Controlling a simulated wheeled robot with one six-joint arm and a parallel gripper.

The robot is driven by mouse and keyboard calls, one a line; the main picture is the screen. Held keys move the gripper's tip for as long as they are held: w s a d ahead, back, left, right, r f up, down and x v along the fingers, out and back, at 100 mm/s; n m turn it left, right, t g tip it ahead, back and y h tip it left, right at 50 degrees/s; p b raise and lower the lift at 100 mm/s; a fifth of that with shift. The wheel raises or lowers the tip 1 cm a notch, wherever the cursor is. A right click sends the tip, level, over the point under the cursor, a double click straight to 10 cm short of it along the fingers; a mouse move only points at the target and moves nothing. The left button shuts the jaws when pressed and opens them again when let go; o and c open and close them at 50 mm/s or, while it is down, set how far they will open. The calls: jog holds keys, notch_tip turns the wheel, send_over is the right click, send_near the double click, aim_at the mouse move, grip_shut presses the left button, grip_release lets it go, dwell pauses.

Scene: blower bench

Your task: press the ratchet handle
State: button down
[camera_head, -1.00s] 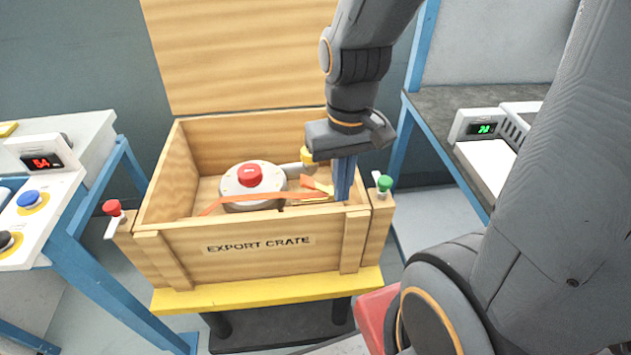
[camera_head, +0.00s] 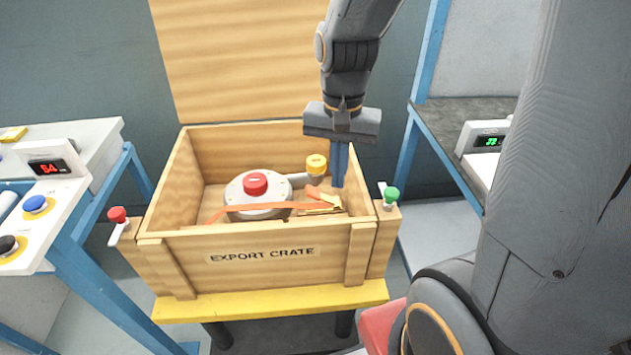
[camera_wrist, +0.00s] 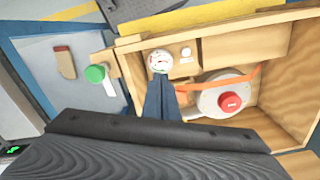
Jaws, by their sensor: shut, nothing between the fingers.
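An open wooden crate (camera_head: 220,270) labelled EXPORT CRATE holds a round grey blower (camera_head: 237,193) with a red knob (camera_head: 255,184). An orange strap (camera_head: 275,206) crosses the blower. At the strap's right end is a small brass-coloured piece (camera_head: 322,204), which looks like the ratchet handle. My gripper (camera_head: 337,186) points down inside the crate's right side, fingers shut and empty, just right of and behind that piece. Contact cannot be told. In the wrist view, the shut fingers (camera_wrist: 160,82) lie beside the strap (camera_wrist: 225,85) and hide the ratchet area.
A yellow-capped fitting (camera_head: 316,164) stands behind the ratchet area. The wrist view shows a round white gauge (camera_wrist: 159,61) near the fingertips. Red (camera_head: 117,214) and green (camera_head: 391,194) knobs sit at the crate's sides. Benches flank the crate, and its lid (camera_head: 235,60) stands open.

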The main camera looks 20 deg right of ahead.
jog(key=w+d+m+b, duration=0.1)
jog(key=w+m, duration=1.2)
jog(key=shift+w+d+f+m, duration=0.15)
jog(key=shift+m, duration=0.25)
jog(key=shift+f, duration=0.15)
send_over(316, 192)
jog(key=d, duration=0.2)
jog(key=f, duration=0.9)
jog(key=shift+s+f, duration=0.35)
jog(key=shift+f, duration=0.05)
jog(key=shift+w+a+f+p, duration=0.15)
jog(key=shift+a+f+p, duration=0.1)
jog(key=shift+a+f, duration=0.45)
jog(key=shift+w+a+f+p, duration=0.2)
jog(key=shift+a+f, duration=0.25)
jog(key=shift+f, duration=0.45)
jog(key=shift+f, duration=0.1)
